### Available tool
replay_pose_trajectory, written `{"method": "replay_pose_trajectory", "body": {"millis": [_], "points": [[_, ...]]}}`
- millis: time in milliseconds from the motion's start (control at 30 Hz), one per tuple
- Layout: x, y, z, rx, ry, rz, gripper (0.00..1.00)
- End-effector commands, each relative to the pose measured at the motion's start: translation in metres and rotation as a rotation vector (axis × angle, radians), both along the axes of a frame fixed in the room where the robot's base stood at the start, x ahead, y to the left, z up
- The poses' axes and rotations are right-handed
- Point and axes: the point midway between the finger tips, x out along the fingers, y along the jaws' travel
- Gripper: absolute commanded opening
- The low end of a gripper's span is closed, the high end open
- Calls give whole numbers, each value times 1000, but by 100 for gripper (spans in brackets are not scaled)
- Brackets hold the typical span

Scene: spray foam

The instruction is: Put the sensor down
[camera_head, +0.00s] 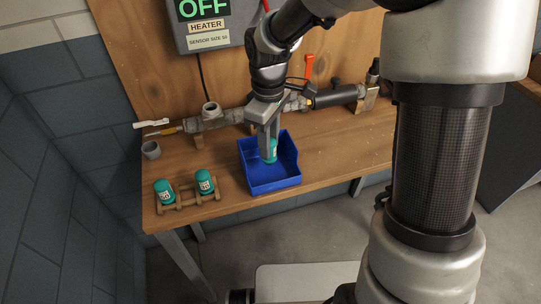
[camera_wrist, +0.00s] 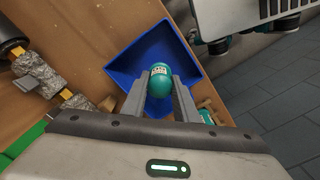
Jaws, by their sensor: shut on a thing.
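A teal sensor with a pale label sits between the fingers of my gripper (camera_head: 267,145), over or inside a blue bin (camera_head: 277,183) on the wooden bench. In the wrist view the teal sensor (camera_wrist: 159,79) stands out between the two grey fingertips (camera_wrist: 160,92), with the blue bin (camera_wrist: 133,62) around and behind it. My gripper is shut on it. I cannot tell whether the sensor touches the bin floor. Two more teal sensors, a left one (camera_head: 165,191) and a right one (camera_head: 205,182), stand in a wooden rack (camera_head: 186,203) left of the bin.
A metal pipe assembly (camera_head: 235,117) with an orange-red valve handle (camera_head: 308,66) runs along the back of the bench. A grey heater box (camera_head: 209,27) reading "OFF" and "SENSOR SIZE 50" hangs above. A small grey cup (camera_head: 151,150) stands at the left. Bench right of the bin is clear.

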Motion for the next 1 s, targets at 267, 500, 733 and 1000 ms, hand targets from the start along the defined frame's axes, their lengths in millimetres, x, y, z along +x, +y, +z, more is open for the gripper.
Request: {"method": "replay_pose_trajectory", "body": {"millis": [267, 500, 733, 1000], "points": [[-1, 0, -33, 0, 4, 1, 0], [0, 0, -40, 0, -1, 0, 0], [0, 0, -45, 0, 0, 0, 0], [0, 0, -43, 0, 0, 0, 45]]}}
